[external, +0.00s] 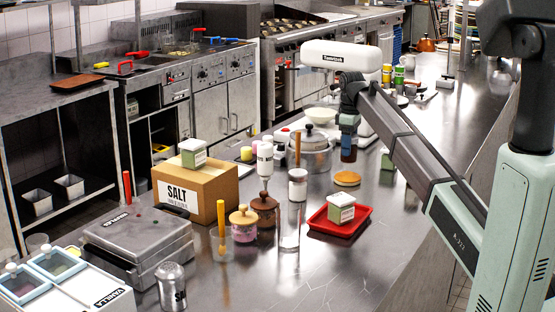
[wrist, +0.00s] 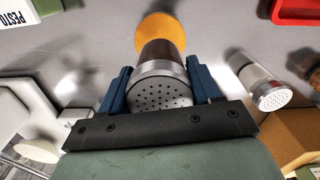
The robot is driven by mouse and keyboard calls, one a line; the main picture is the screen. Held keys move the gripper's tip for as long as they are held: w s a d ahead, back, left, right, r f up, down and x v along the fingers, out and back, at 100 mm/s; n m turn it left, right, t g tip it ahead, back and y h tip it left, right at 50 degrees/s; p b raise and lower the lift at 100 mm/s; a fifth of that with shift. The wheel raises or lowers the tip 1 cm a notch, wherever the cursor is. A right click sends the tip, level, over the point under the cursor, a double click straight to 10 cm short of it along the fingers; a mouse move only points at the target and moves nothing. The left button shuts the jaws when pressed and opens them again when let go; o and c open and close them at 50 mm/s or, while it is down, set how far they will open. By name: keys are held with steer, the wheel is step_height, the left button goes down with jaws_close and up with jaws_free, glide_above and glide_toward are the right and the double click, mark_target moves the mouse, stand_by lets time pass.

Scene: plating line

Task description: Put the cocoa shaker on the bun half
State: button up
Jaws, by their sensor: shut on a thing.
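The cocoa shaker (wrist: 160,88) has a perforated silver lid and a brown body. My gripper (wrist: 158,95) is shut on it, with a blue finger on each side of the lid. In the external view the shaker (external: 348,154) hangs upright below my gripper (external: 348,124), behind the bun half in the picture. The bun half (external: 347,179) is a round, golden disc on the steel counter. In the wrist view the bun half (wrist: 163,32) shows beyond the shaker's body, partly hidden by it. The shaker's underside is hidden.
A red tray (external: 316,224) holding a labelled box stands in front of the bun half. Another shaker (external: 298,186) stands to its left and also shows in the wrist view (wrist: 270,94). The counter (external: 420,160) to the right is partly clear.

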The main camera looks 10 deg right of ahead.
steer(key=shift+f, duration=2.05)
steer(key=shift+f, duration=0.15)
steer(key=o, duration=1.2)
step_height(320, 180, up, 12)
steer(key=shift+r, duration=0.2)
